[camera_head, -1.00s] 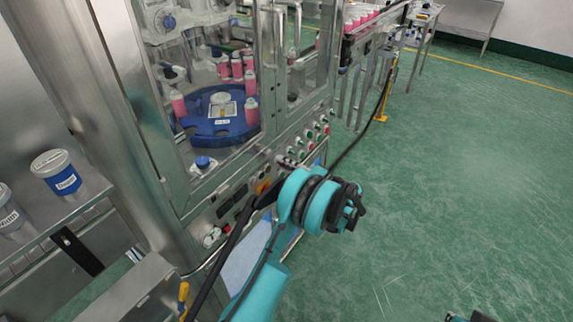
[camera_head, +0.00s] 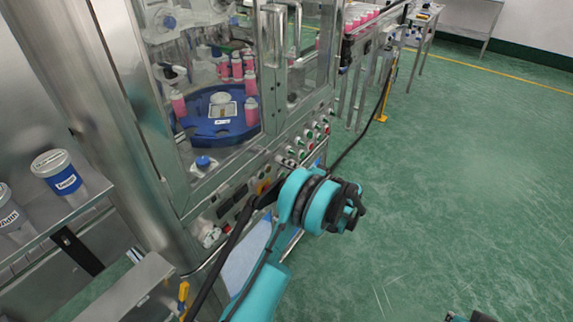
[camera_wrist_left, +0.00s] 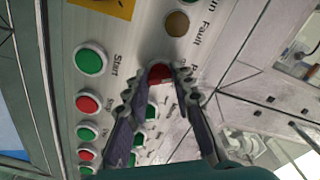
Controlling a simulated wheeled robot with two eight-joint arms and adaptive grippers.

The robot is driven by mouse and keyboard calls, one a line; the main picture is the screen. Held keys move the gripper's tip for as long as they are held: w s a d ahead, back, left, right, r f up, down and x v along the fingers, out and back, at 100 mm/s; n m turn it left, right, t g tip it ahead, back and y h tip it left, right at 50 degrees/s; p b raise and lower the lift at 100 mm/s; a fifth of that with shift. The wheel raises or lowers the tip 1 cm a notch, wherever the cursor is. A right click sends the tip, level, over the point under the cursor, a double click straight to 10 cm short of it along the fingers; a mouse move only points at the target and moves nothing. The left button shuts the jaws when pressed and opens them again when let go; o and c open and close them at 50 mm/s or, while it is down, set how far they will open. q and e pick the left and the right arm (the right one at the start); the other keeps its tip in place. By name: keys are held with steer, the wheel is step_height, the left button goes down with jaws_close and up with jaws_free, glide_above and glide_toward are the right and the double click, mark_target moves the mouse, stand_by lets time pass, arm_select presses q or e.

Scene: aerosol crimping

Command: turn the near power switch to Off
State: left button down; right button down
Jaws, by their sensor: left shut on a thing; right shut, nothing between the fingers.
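The machine's control panel (camera_wrist_left: 85,25) fills much of the left wrist view, with printed labels beside its buttons and lamps. A red knob (camera_wrist_left: 159,74) sits on it, below the amber lamp marked Fault. My left gripper (camera_wrist_left: 158,80) is shut on this red knob, a finger on each side. The fingers hide much of the knob, so its turned position cannot be told. In the head view my left gripper (camera_head: 264,197) is a small dark shape against the panel, partly covered by my wrist. My right gripper (camera_head: 469,317) shows only as a sliver at the bottom edge, shut and empty.
A green Start button (camera_wrist_left: 90,60) and several red and green buttons lie left of the fingers. The glazed cabinet (camera_head: 222,110) holds pink bottles. A steel shelf (camera_head: 92,190) with a blue-labelled jar (camera_head: 62,178) stands left. The green floor (camera_head: 430,180) at right is clear.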

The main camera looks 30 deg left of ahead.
arm_select(q)
steer(key=c, duration=1.3)
jaws_free()
steer(key=d, duration=0.8)
steer(key=s+d, duration=0.1)
steer(key=d, duration=0.3)
steer(key=s+a+r+m+t+h, duration=0.2)
steer(key=s+r+m+h, duration=0.2)
steer(key=s+r+h, duration=0.35)
steer(key=s+d+t+h, duration=0.1)
steer(key=s+d+h, duration=0.2)
steer(key=s, duration=0.3)
steer(key=s+d+f+t+h, duration=0.1)
steer(key=s+d+h, duration=0.3)
steer(key=s, duration=0.3)
steer(key=s+d+m+t+h, duration=0.1)
steer(key=s+d+t+h, duration=0.1)
steer(key=s, duration=0.5)
steer(key=shift+d+f+h, duration=0.2)
steer(key=shift+d+h, duration=0.2)
steer(key=shift+d, duration=0.25)
steer(key=shift+d+f+h, duration=0.2)
steer(key=shift+d+h, duration=0.15)
steer(key=shift+d, duration=0.25)
